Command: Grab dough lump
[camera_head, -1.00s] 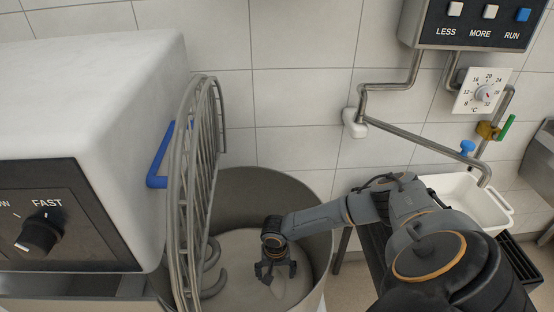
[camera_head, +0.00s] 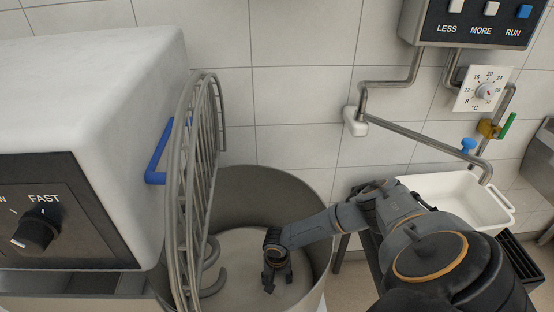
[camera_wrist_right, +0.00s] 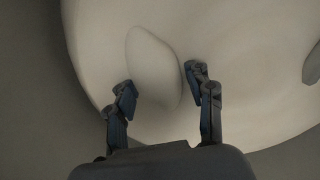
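The dough lump (camera_wrist_right: 155,66) is a pale oval in the right wrist view. It lies on the pale dough mass (camera_wrist_right: 238,100) in the mixer bowl (camera_head: 318,205). My right gripper (camera_wrist_right: 158,95) has its two fingers apart, one on each side of the lump's near part. I cannot tell whether the fingers touch it. In the head view my right gripper (camera_head: 278,285) points down inside the bowl, and its fingers hide the lump there. My left gripper is not in view.
The wire guard (camera_head: 190,190) stands upright along the bowl's left side, with the dough hook (camera_head: 212,285) behind it. The white mixer housing (camera_head: 90,90) is at left. A white tub (camera_head: 455,190) stands at right below a bent pipe (camera_head: 430,140).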

